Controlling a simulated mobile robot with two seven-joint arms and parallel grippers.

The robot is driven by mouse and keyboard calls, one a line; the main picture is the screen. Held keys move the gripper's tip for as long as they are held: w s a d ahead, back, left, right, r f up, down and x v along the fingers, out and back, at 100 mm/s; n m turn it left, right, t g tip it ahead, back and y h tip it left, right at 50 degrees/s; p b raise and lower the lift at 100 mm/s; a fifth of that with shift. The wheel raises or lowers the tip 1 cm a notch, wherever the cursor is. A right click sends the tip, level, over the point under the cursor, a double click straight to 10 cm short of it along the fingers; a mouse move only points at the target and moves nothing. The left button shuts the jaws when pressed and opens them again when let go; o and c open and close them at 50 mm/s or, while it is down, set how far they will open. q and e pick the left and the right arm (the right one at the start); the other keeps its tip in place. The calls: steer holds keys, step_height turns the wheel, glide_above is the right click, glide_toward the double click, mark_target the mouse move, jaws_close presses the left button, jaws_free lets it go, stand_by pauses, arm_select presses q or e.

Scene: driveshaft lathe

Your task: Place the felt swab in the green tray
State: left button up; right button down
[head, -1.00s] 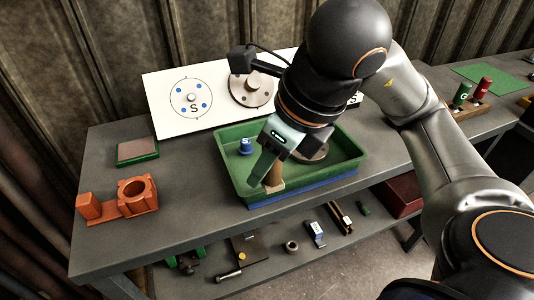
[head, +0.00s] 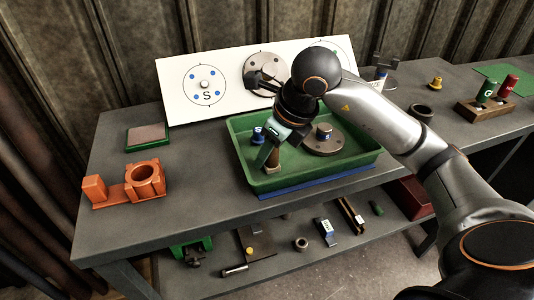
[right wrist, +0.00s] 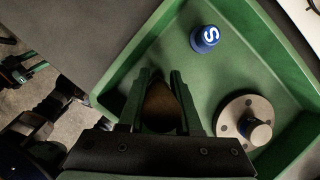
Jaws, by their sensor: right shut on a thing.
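The felt swab (head: 272,159) has a brown handle and a paler lower end, and hangs roughly upright at the left front of the green tray (head: 361,160). My right gripper (head: 270,148) is shut on its handle. In the right wrist view the brown swab (right wrist: 161,104) shows between the two green fingers, over the tray. I cannot tell whether its lower end touches the tray floor. My left gripper is not in view.
An orange fixture (head: 143,181) stands left on the bench. A white board (head: 180,95) leans behind, and a wooden holder (head: 487,111) stands right.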

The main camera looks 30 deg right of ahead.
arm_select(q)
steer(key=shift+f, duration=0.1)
arm_select(e)
steer(key=shift+f, duration=0.15)
steer(key=shift+f, duration=0.2)
steer(key=c, duration=0.9)
jaws_free()
steer(key=shift+r, duration=0.1)
steer(key=shift+o, duration=1.3)
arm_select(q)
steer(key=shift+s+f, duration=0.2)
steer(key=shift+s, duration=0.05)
arm_select(e)
steer(key=shift+o, duration=0.2)
steer(key=shift+r, duration=0.5)
arm_select(q)
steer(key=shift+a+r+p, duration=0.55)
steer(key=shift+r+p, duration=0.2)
steer(key=shift+p, duration=0.3)
arm_select(e)
steer(key=v, duration=1.1)
steer(key=shift+s, duration=0.25)
